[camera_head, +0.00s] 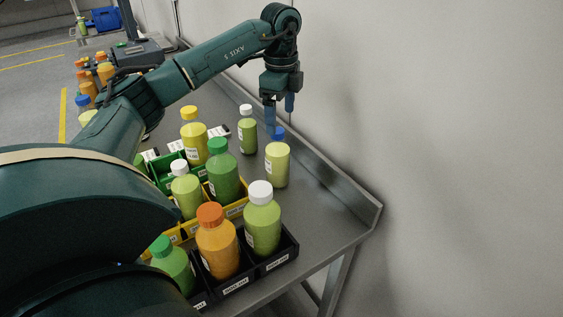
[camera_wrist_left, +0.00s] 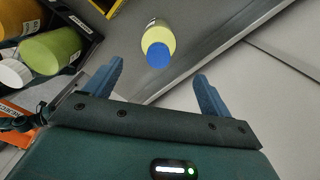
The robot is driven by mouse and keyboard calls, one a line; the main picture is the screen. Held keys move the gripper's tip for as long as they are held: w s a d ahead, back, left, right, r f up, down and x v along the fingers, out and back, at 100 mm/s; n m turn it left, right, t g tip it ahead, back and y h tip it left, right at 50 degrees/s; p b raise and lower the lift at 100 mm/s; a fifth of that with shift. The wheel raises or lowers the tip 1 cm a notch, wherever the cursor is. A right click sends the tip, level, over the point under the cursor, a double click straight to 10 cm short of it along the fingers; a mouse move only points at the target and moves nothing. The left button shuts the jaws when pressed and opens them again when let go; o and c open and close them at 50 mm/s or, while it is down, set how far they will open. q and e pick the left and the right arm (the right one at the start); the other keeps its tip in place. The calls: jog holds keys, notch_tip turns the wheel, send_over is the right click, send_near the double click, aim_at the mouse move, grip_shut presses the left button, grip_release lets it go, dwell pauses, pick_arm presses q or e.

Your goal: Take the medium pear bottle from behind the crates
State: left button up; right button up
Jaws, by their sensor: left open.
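A pale yellow-green bottle with a blue cap (camera_head: 277,163) stands upright on the metal table behind the crates, near the back wall; I take it for the pear bottle. Its label is not readable. My left gripper (camera_head: 280,112) points down just above its cap, open and empty. In the left wrist view, the same bottle (camera_wrist_left: 157,35) appears end-on, its blue cap toward me, beyond the gap between the fingers of my left gripper (camera_wrist_left: 160,76). The fingers are not around it. My right gripper is not in view.
A smaller green bottle with a white cap (camera_head: 247,131) stands left of it. The black crate (camera_head: 285,257), yellow crate (camera_head: 236,208) and green crate (camera_head: 158,172) hold several bottles in front. The table's raised rim (camera_head: 335,188) and wall are close behind.

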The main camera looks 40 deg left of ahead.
aim_at(280, 130)
pick_arm(q)
notch_tip(280, 130, down, 4)
jog(key=shift+f, duration=0.15)
jog(key=f, duration=0.1)
jog(key=f+p, duration=0.1)
jog(key=f, duration=0.2)
jog(key=shift+s+a+f, duration=0.1)
jog(key=shift+s+a, duration=0.25)
jog(key=shift+a, duration=0.05)
jog(key=shift+f, duration=0.5)
jog(key=c, duration=1.8)
